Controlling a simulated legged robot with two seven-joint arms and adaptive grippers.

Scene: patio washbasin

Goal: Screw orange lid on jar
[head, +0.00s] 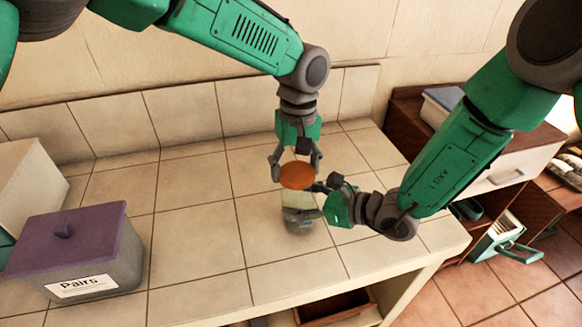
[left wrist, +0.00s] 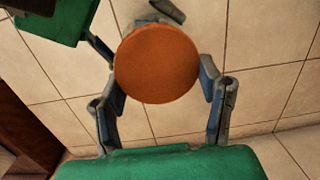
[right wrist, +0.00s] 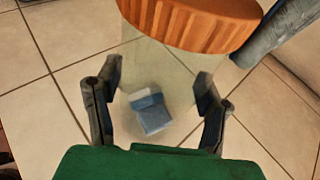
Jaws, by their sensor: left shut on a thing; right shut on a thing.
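The orange lid (head: 297,176) is a round disc with a ribbed rim. My left gripper (head: 296,164) is shut on the lid from above; the left wrist view shows a finger on each side of the lid (left wrist: 157,63). The clear jar (head: 299,226) is under the lid on the counter. My right gripper (head: 306,201) is shut around the jar from the right. In the right wrist view the jar (right wrist: 180,75) is between the fingers, with the lid (right wrist: 195,22) at its top. I cannot tell whether the lid touches the rim.
A blue-grey block (right wrist: 150,112) shows through the jar. A grey box with a purple lid (head: 70,240), labelled "Pairs", stands at the left of the tiled counter (head: 200,250). The counter between it and the jar is clear. A wooden shelf unit (head: 405,105) stands at the right.

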